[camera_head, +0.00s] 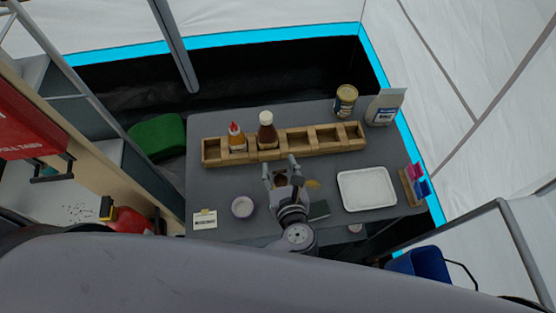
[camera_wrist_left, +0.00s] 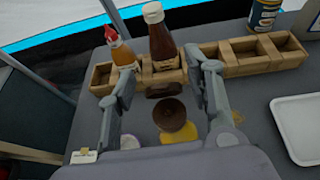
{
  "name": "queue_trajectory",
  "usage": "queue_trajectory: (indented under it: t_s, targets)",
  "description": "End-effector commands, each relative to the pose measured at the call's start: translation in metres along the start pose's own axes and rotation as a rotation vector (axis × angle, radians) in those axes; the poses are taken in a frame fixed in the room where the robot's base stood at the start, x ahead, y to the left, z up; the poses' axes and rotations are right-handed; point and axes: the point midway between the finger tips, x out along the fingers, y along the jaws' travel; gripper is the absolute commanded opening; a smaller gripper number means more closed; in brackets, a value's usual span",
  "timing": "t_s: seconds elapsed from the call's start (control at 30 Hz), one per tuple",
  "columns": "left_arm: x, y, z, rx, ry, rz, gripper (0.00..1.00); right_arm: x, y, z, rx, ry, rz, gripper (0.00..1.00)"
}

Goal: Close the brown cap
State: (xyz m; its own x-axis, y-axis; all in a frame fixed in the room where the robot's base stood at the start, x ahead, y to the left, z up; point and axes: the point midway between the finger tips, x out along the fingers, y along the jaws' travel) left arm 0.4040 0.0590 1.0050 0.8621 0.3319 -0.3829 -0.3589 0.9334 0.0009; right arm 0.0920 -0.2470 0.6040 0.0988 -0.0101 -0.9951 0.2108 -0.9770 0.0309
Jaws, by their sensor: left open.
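A brown cap (camera_wrist_left: 170,114) shows between the fingers of my left gripper in the left wrist view. It has a round brown part with a second brown piece just beyond it, apparently a raised lid (camera_wrist_left: 164,91). A yellow surface (camera_wrist_left: 181,135) shows below the round part, probably the container's body. In the head view the brown part (camera_head: 281,176) is partly hidden by my gripper. My left gripper (camera_head: 279,164) is open, with one finger on each side of the brown cap. I cannot tell if either finger touches it. My right gripper is not in view.
A wooden rack (camera_head: 295,141) behind the gripper holds a red-tipped bottle (camera_head: 236,138) and a brown sauce bottle (camera_head: 267,132). A white tray (camera_head: 367,188) lies to the right, and a small bowl (camera_head: 242,207) to the left. A can (camera_head: 345,100) stands at the back.

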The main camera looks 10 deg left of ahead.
Motion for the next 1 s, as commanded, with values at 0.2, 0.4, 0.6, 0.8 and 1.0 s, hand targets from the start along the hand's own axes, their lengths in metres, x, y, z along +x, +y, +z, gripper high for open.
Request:
queue_trajectory:
  t_s: [0.2,0.4,0.6,0.8,1.0]
  targets:
    - [0.025,0.0,0.0,-0.001,0.0,0.0,0.47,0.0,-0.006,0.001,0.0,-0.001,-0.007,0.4]
    - [0.029,0.0,0.0,-0.001,0.0,-0.001,0.47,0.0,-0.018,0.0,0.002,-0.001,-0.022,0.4]
    - [0.029,0.0,0.0,0.0,0.0,-0.001,0.44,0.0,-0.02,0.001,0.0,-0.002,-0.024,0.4]
    - [0.029,0.0,0.0,0.0,0.0,-0.001,0.31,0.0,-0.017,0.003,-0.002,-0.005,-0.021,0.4]
    - [0.029,0.0,0.0,0.0,0.0,-0.001,0.17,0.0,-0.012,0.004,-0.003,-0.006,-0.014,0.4]
